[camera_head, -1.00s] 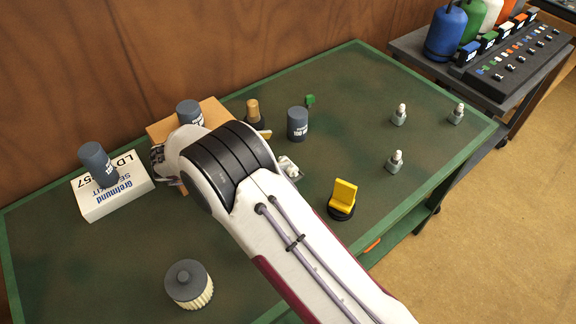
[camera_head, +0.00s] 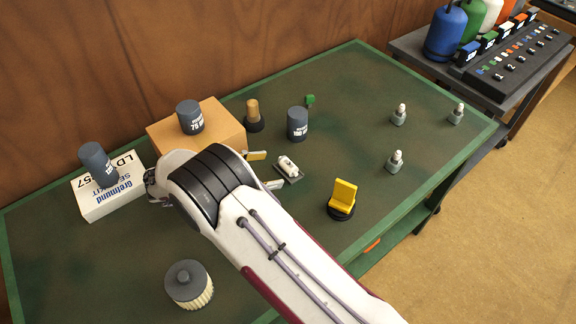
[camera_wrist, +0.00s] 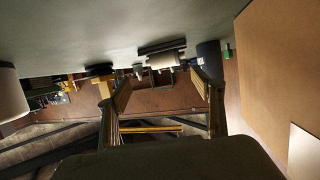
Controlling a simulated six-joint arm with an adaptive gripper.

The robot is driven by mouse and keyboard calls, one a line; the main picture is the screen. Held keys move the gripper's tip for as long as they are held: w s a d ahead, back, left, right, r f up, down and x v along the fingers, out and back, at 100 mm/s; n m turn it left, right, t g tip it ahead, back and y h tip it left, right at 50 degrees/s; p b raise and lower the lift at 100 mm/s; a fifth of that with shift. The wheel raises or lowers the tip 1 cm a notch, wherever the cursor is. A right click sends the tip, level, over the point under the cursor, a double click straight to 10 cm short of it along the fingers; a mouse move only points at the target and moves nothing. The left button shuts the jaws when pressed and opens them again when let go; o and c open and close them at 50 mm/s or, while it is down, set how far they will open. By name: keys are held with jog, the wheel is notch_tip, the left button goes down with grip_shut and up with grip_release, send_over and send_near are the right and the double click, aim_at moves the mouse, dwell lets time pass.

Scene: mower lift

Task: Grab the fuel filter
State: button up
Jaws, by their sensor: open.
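A small white cylinder on a dark base (camera_head: 289,168), which looks like the fuel filter, lies near the middle of the green table. My gripper (camera_head: 267,170) is mostly hidden behind my wrist in the head view. Its two fingertips show just left of the filter, one on the far side and one on the near side, apart from it. In the wrist view, where the scene is upside down, my gripper (camera_wrist: 162,82) is open and empty. The filter (camera_wrist: 163,59) appears beyond and between the fingertips.
Near the gripper are a cardboard box (camera_head: 226,122) carrying a grey cylinder (camera_head: 190,116), a brass-topped part (camera_head: 253,113), another grey cylinder (camera_head: 297,124) and a yellow seat-shaped part (camera_head: 343,195). A pleated filter (camera_head: 189,286) stands front left.

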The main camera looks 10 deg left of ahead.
aim_at(288, 164)
jog(key=shift+w+d+f, duration=0.15)
jog(key=shift+w+d, duration=0.1)
jog(key=shift+d, duration=0.1)
jog(key=shift+w+x, duration=0.15)
jog(key=shift+x, duration=1.15)
jog(key=shift+w+x, duration=0.15)
jog(key=shift+x, duration=1.15)
jog(key=shift+a, duration=0.2)
jog(key=shift+c, duration=0.4)
jog(key=c, duration=0.8)
